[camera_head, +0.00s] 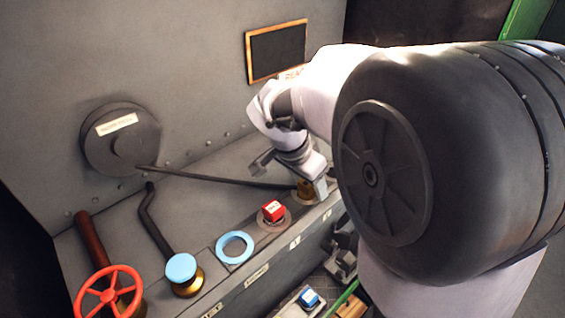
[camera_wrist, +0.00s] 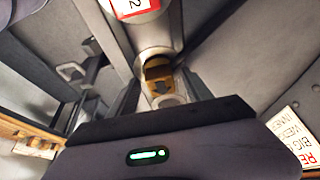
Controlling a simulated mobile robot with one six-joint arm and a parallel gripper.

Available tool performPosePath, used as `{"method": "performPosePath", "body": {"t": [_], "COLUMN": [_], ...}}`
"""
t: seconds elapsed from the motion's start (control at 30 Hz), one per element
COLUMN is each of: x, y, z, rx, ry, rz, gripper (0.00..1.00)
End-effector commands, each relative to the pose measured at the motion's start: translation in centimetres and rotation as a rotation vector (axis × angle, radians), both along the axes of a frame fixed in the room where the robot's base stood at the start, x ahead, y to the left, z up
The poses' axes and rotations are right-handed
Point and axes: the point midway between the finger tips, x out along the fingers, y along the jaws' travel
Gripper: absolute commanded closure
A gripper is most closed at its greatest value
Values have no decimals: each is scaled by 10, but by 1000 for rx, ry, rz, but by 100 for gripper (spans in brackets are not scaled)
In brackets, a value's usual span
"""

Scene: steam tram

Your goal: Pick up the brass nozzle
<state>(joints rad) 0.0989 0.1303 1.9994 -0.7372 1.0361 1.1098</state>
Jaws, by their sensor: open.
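The brass nozzle (camera_head: 304,188) appears as a small brass piece at the far right end of the row on the grey ledge, partly hidden by my gripper. In the wrist view a brass-yellow piece (camera_wrist: 158,74) sits in a round grey seat, between the fingers. My gripper (camera_head: 292,174) is open and is at the brass piece, with one finger beside it in the head view. The fingers also show in the wrist view (camera_wrist: 160,96). I cannot tell whether they touch it.
Along the ledge are a red block (camera_head: 273,210) on a round base, a light blue ring (camera_head: 235,247), a blue-capped brass piece (camera_head: 182,270) and a red handwheel (camera_head: 108,293). A dark lever (camera_head: 220,180) runs from the round wall drum (camera_head: 120,139) towards my gripper.

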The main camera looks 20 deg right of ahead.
Motion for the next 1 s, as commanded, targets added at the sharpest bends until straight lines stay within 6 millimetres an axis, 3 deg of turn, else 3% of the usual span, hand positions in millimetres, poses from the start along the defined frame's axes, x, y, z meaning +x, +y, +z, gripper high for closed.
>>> {"method": "performPosePath", "body": {"t": [0.03,0.3,0.67,0.93,1.0], "x": [0,0,0,1,-11], "y": [0,0,0,0,-1], "z": [0,1,4,39,39], "rx": [0,0,-1,-1,0], "ry": [0,0,-1,-4,-2], "rz": [0,0,0,0,0], "gripper": [48,100,100,100,100]}}
